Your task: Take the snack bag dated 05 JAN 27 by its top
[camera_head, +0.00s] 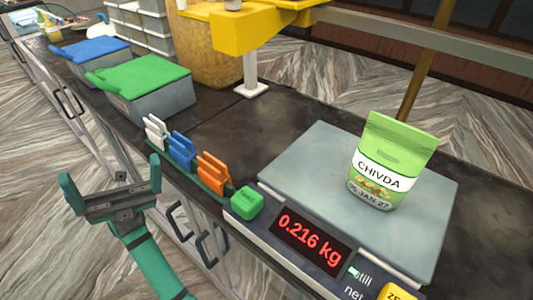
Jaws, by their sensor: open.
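A green snack bag (385,163) stands upright on the metal plate of a weighing scale (310,172). Its label reads CHIVDA and its lower band reads 05 JAN 27. Its flat green top edge faces up and is clear. The scale display (310,240) reads 0.216 kg. My gripper (110,184) is open and empty at the left, over the floor in front of the counter edge. It is well apart from the bag, with the clips and part of the scale between them.
White, blue and orange clips (184,154) stand on a green strip by the counter's front edge. A green block (247,203) sits beside the scale. Green-lidded (143,78) and blue-lidded (94,50) containers stand behind left. A yellow stand (245,28) and brass post (420,75) rise behind.

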